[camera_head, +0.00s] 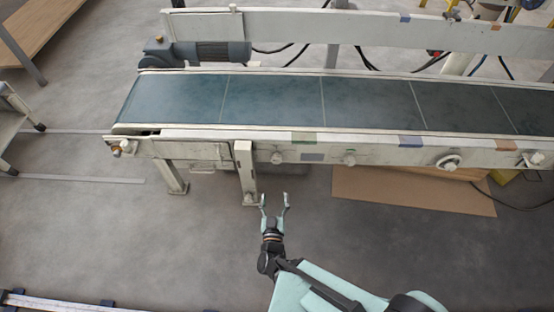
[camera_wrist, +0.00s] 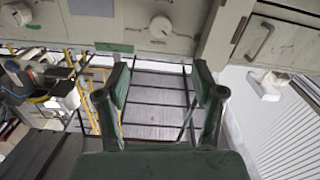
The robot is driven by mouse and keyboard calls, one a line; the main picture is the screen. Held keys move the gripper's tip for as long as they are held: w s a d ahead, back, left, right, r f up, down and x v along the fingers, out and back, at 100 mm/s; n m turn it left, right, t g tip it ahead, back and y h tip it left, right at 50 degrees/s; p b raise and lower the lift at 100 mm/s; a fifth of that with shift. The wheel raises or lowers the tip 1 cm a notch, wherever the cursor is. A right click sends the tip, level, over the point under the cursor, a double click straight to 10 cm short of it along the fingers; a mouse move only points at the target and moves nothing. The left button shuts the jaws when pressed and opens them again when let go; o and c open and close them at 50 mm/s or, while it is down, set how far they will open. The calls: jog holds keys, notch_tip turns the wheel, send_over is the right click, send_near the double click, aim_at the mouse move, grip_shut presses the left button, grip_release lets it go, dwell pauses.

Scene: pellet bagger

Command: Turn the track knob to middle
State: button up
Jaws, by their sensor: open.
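Several round knobs sit along the near side rail of the conveyor in the head view; which one is the track knob cannot be told. One pale knob (camera_head: 277,158) is just right of a post, and a second pale knob (camera_head: 349,160) is further right. In the wrist view a round pale knob (camera_wrist: 160,27) is at top centre, beyond the fingertips, and another knob (camera_wrist: 20,15) is at top left. Pointer marks are too small to read. My gripper (camera_head: 275,198) is open and empty, in front of the rail and apart from it. Its two spread fingers (camera_wrist: 160,80) show in the wrist view.
The conveyor belt (camera_head: 270,100) runs across the head view. An upright post (camera_head: 246,175) stands close left of my gripper. A larger round fitting (camera_head: 449,161) is further right on the rail. A brown sheet (camera_head: 410,190) lies at right. Floor in front is clear.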

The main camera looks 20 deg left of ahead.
aim_at(276, 162)
jog(key=b+x, duration=0.1)
jog(key=x, duration=1.5)
jog(key=shift+w+a+b, duration=0.15)
jog(key=shift+w+b, duration=0.25)
jog(key=c, duration=1.2)
